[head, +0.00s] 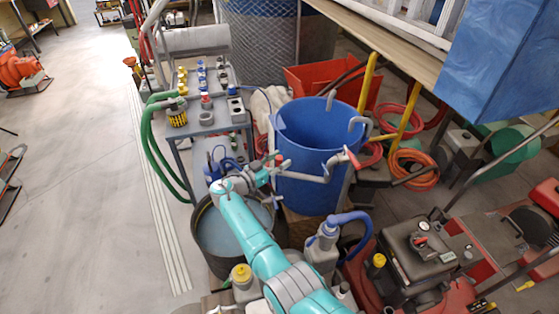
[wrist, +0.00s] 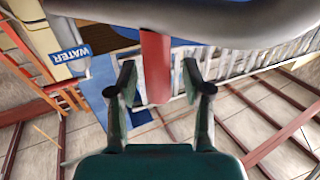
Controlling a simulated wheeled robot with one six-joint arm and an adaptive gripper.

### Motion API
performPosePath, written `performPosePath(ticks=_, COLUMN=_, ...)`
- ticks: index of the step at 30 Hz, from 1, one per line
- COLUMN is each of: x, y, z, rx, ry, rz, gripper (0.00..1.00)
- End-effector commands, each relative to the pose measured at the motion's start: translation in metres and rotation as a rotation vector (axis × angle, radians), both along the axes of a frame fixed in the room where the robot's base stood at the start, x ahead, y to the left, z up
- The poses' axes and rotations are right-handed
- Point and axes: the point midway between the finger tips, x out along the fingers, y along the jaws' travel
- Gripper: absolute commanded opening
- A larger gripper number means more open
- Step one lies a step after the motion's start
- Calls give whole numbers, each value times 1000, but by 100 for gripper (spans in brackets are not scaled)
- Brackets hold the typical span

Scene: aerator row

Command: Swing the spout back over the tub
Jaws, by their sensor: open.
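A grey pipe, the spout (head: 305,177), runs across the front of the blue tub (head: 322,195), with a red end piece (head: 352,157) at its right. My gripper (head: 272,164) is at the pipe's left end, by another small red piece. In the wrist view my gripper (wrist: 158,80) is open, with its two fingers on either side of a red handle (wrist: 156,60); I cannot tell whether they touch it. A grey pipe (wrist: 220,28) curves across the top there. A dark round tub (head: 203,251) with water in it stands below my arm, which partly hides it.
A grey cart (head: 205,128) with bottles and a green hose (head: 152,150) stands at left. A red machine (head: 430,260) stands at lower right. A blue box (head: 505,60) hangs over the upper right. Open floor (head: 80,160) lies at left. A WATER label (wrist: 68,54) shows in the wrist view.

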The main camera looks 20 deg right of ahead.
Motion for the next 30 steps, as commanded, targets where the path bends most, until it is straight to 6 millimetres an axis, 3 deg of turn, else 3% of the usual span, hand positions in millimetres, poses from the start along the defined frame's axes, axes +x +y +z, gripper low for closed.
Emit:
performPosePath(ticks=18, x=-43, y=92, z=0, rx=0, ry=0, rz=3, gripper=50)
performPosePath(ticks=30, x=-50, y=106, z=0, rx=0, ry=0, rz=1, gripper=50)
